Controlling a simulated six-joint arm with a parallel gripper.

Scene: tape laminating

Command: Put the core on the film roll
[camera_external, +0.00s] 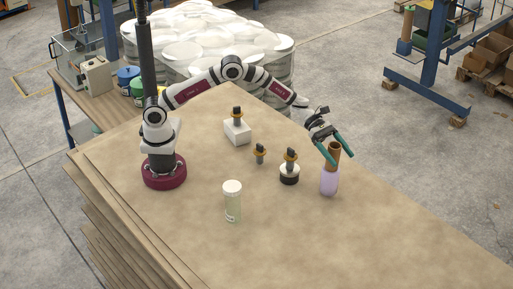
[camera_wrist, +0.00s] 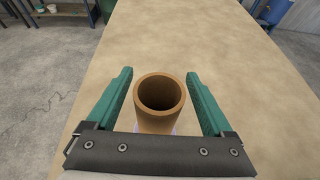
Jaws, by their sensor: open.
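The core, a brown hollow cardboard tube (camera_external: 334,150), stands upright on top of the lavender film roll (camera_external: 329,182) on the table's right part. The wrist view looks into the core's open top end (camera_wrist: 158,112). A sliver of lavender shows below it there. My gripper (camera_external: 341,158) has green fingers and is open. In the wrist view its fingers (camera_wrist: 160,73) stand on either side of the core, with a gap on both sides. How far the core seats into the roll is hidden.
Left of the roll stand a black-and-white round piece with an orange-collared top (camera_external: 289,173), a small orange-collared piece (camera_external: 260,154) and a white block (camera_external: 237,131) with a similar top. A pale jar with a white lid (camera_external: 232,200) stands nearer the front. The front right tabletop (camera_external: 400,235) is clear.

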